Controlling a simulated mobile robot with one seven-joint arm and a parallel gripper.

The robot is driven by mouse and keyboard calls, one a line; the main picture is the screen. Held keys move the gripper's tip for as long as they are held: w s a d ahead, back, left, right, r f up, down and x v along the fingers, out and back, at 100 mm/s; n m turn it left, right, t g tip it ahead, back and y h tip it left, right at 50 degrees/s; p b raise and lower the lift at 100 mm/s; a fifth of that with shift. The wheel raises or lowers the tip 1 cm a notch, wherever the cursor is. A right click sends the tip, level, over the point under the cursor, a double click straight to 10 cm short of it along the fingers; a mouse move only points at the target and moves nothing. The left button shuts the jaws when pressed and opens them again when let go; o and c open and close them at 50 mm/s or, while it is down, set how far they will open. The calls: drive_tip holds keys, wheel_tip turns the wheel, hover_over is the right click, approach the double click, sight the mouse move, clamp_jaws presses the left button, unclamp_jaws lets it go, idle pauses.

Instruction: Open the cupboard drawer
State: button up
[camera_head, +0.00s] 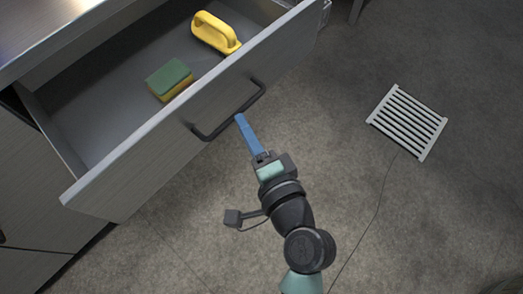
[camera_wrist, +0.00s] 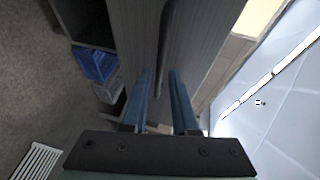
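The cupboard drawer (camera_head: 130,160) is pulled well out in the head view, its inside showing. Its dark bar handle (camera_head: 250,100) is on the grey front panel; the handle also shows in the wrist view (camera_wrist: 164,45). My gripper (camera_head: 240,118) has its blue fingertips at the handle bar. In the wrist view my gripper (camera_wrist: 160,75) has its two fingers apart, with the bar lined up with the gap between them. A clear gap shows beside the bar, and I cannot tell whether either finger touches it.
A green and yellow sponge (camera_head: 170,80) and a yellow handled tool (camera_head: 215,33) lie in the drawer. A pale slatted grate (camera_head: 407,122) lies on the floor at right. A blue box (camera_wrist: 95,64) shows in the wrist view. The floor around my arm is mostly clear.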

drive_tip(key=v, duration=0.8)
drive_tip(key=shift+p, duration=0.3)
drive_tip(key=w+r+n+t+h, duration=0.1)
drive_tip(key=w+r+n+t, duration=0.25)
drive_tip(key=w+r, duration=0.65)
drive_tip(key=w+r+n+t+h, duration=0.25)
drive_tip(key=r+n, duration=0.25)
drive_tip(key=r, duration=1.2)
drive_tip(key=s+r+n+t+h+p, duration=0.1)
drive_tip(key=s+r+t+h, duration=0.2)
drive_tip(key=r, duration=0.9)
drive_tip(key=s+r+n+t+h+p, duration=0.15)
drive_tip(key=s+r+t, duration=0.3)
drive_tip(key=r, duration=0.75)
wheel_tip(320, 180, up, 32)
drive_tip(key=w+p, duration=0.1)
drive_tip(key=p, duration=3)
drive_tip(key=shift+d+f, duration=0.2)
drive_tip(key=shift+d, duration=0.2)
